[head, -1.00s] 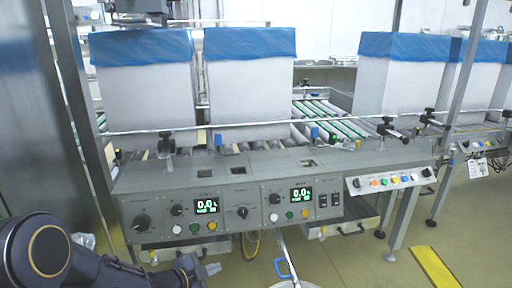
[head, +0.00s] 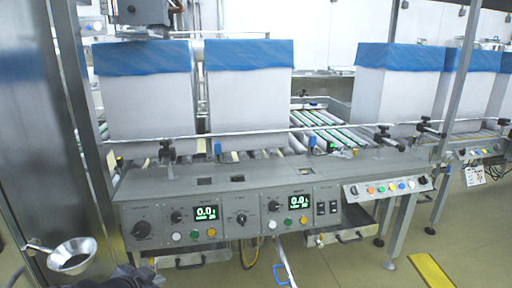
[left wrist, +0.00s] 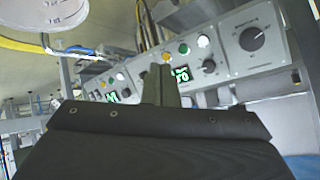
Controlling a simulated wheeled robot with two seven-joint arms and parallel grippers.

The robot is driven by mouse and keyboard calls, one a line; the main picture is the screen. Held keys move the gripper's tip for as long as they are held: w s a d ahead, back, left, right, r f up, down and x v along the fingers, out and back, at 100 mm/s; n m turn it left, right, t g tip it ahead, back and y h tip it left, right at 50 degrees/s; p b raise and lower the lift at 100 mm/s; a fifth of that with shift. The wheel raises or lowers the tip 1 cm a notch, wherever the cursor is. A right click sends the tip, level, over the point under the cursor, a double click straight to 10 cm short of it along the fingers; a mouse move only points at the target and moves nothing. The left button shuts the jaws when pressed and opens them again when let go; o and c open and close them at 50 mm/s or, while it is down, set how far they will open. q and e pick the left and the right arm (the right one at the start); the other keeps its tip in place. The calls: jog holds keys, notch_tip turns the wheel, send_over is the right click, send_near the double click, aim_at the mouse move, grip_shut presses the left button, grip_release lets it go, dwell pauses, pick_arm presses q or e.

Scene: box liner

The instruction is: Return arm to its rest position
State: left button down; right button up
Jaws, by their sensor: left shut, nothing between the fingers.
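My left gripper (head: 138,279) shows only in part at the bottom left of the head view, dark and low in front of the machine. In the left wrist view its fingers (left wrist: 164,84) are together with nothing between them. The grey control panel (left wrist: 245,45) with knobs and buttons lies beyond the fingers. My right gripper is in neither view.
The weighing machine's panel (head: 230,217) spans the middle. Two white boxes with blue liners (head: 143,105) (head: 250,105) stand on its conveyor, with more boxes (head: 396,92) at right. A metal funnel-like bowl (head: 72,256) sits at lower left. Yellow-marked floor (head: 432,270) is clear at lower right.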

pick_arm(q)
jog(key=s+d+r+n+g+h, duration=0.15)
jog(key=s+n, duration=0.25)
jog(key=s, duration=0.8)
jog(key=s+d+r+n+g, duration=0.1)
jog(key=s+d+n+g, duration=0.3)
jog(key=s, duration=0.8)
notch_tip(320, 180, up, 32)
jog(key=a+t+p, duration=0.1)
jog(key=a+p, duration=0.1)
jog(key=p, duration=3)
jog(key=shift+w+a+p, duration=0.15)
jog(key=shift+w+p, duration=0.15)
jog(key=shift+w, duration=0.05)
dwell(0.3)
